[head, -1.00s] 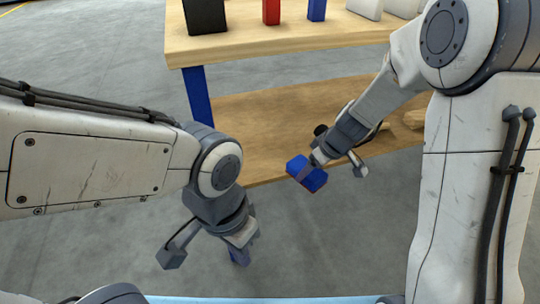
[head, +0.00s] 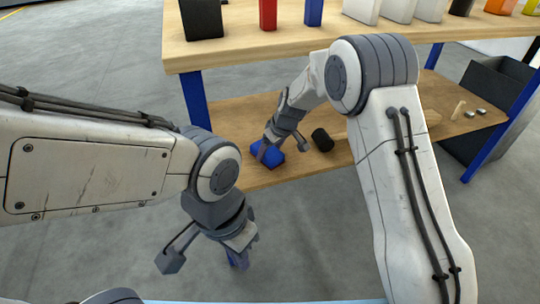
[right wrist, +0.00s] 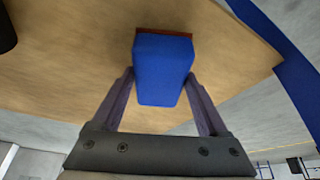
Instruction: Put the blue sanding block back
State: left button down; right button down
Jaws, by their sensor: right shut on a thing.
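The blue sanding block (head: 266,155) is at the left end of the lower wooden shelf (head: 235,112), near its front edge. My right gripper (head: 270,148) is shut on it. In the right wrist view the block (right wrist: 162,72) sits between the two fingers, its reddish-brown face at the far end over the wood. I cannot tell whether it touches the shelf. My left gripper (head: 206,258) hangs low in front of the bench, over the floor, fingers apart and empty.
A black cylinder (head: 322,140) lies on the lower shelf, just right of my right gripper. Small items (head: 470,110) lie farther right. The bench top (head: 235,45) above carries a row of containers. Blue legs (head: 195,98) bound the shelf. A dark bin (head: 487,80) stands at right.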

jog(key=shift+f, duration=0.65)
grip_release()
pick_arm(q)
jog(key=shift+f, duration=0.4)
